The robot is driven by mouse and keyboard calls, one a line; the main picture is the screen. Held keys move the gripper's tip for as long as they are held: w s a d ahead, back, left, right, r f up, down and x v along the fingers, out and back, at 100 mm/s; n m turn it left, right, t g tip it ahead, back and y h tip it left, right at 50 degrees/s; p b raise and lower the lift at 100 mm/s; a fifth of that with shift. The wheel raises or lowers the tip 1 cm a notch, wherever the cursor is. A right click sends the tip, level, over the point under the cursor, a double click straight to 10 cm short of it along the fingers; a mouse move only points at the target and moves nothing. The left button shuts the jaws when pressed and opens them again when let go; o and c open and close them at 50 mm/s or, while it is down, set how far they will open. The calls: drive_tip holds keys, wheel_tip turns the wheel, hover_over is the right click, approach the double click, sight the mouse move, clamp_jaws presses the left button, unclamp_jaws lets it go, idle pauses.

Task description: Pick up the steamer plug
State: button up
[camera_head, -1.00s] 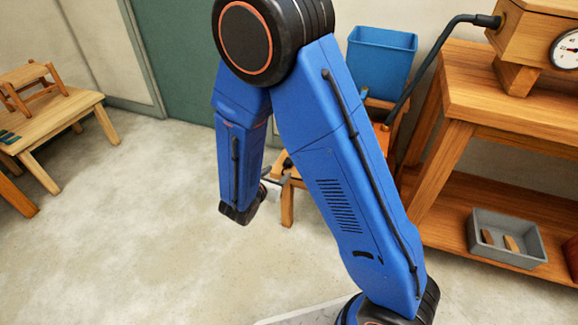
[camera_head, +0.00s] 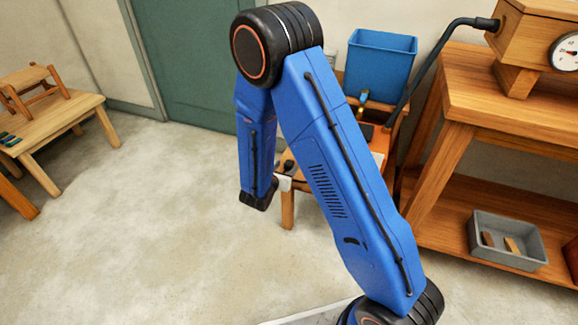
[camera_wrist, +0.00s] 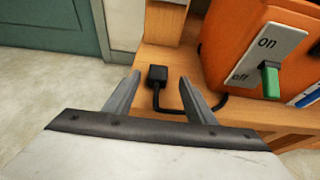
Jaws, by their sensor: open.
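The steamer plug (camera_wrist: 157,75) is a small black block on the wooden top in the wrist view. Its black cable runs from it toward the camera, then curves right toward the orange box. My gripper (camera_wrist: 160,78) is open, its two grey fingers spread to either side of the plug in the picture. I cannot tell how far above the plug they are, and nothing is held. In the head view my blue arm hides much of the small wooden stand (camera_head: 287,208), and I cannot make out the plug for certain.
In the wrist view an orange box (camera_wrist: 235,55) with an on/off plate and green lever (camera_wrist: 270,82) stands close right of the fingers. A wooden upright (camera_wrist: 162,22) rises behind the plug. In the head view a blue tank (camera_head: 380,66) stands behind my arm; open floor lies left.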

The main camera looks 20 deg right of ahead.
sight(289, 163)
drive_tip(key=shift+x, duration=3)
drive_tip(key=shift+w+a+r, duration=0.1)
drive_tip(key=c, duration=1.1)
